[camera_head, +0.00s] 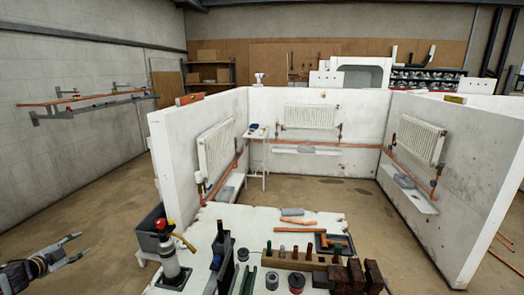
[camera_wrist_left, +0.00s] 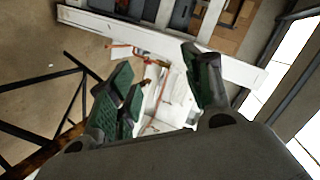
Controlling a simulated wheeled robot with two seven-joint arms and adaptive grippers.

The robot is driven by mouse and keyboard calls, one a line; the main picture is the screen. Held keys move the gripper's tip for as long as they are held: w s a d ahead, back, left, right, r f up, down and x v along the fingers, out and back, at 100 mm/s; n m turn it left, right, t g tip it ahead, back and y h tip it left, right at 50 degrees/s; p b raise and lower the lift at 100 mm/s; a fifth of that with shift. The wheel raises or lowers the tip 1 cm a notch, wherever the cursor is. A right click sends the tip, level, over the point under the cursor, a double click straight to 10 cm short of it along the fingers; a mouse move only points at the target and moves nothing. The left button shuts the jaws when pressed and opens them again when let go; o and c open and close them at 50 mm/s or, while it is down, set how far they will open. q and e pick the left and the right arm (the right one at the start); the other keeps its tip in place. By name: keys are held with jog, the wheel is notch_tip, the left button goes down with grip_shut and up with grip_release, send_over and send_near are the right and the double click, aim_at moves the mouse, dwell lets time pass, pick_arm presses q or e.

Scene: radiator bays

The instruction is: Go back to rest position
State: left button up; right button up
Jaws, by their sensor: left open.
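My left gripper (camera_head: 76,254) is at the lower left in the head view, out over bare floor to the left of the white worktable. Its fingers are apart with nothing between them. In the left wrist view, its green-padded fingers (camera_wrist_left: 158,84) are spread wide and hold nothing; the bays show tilted beyond them. My right gripper is not in the head view.
The white worktable (camera_head: 232,218) carries a torch (camera_head: 170,258), copper pipe pieces (camera_head: 298,221) and several tools. A dark grey bin (camera_head: 150,238) stands at its left. White bay walls with radiators (camera_head: 310,117) stand behind. Floor at left (camera_head: 80,215) is clear.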

pick_arm(q)
jog(key=s+a+f+n+g+y, duration=0.25)
jog(key=s+a+f, duration=0.3)
jog(key=f, duration=0.35)
jog(key=s+a+f+n+g+y, duration=0.1)
jog(key=s+a+f+g+y, duration=0.2)
jog(key=s+f, duration=0.5)
jog(key=s+d+f+n+g, duration=0.1)
jog(key=s+d+f+g, duration=0.15)
jog(key=s+f, duration=0.65)
jog(key=s+d+f+n+g, duration=0.1)
jog(key=s+d+f, duration=0.35)
jog(key=f, duration=0.85)
jog(key=s+d+f+n+g+h, duration=0.1)
jog(key=s+d+f, duration=0.7)
jog(key=d, duration=0.2)
jog(key=s+d+f+n+g+h, duration=0.1)
jog(key=s+d+f+g+h, duration=0.1)
jog(key=s+d+f, duration=0.7)
jog(key=s+d+f+h, duration=0.1)
jog(key=s+d, duration=0.2)
jog(key=d, duration=0.7)
jog(key=s+d+f+n+h, duration=0.1)
jog(key=s+d+f, duration=0.1)
jog(key=d, duration=0.8)
jog(key=s+d+f+g+h, duration=0.1)
jog(key=s+d, duration=0.3)
jog(key=d, duration=0.6)
jog(key=shift+d+f, duration=0.35)
jog(key=shift+f, duration=0.35)
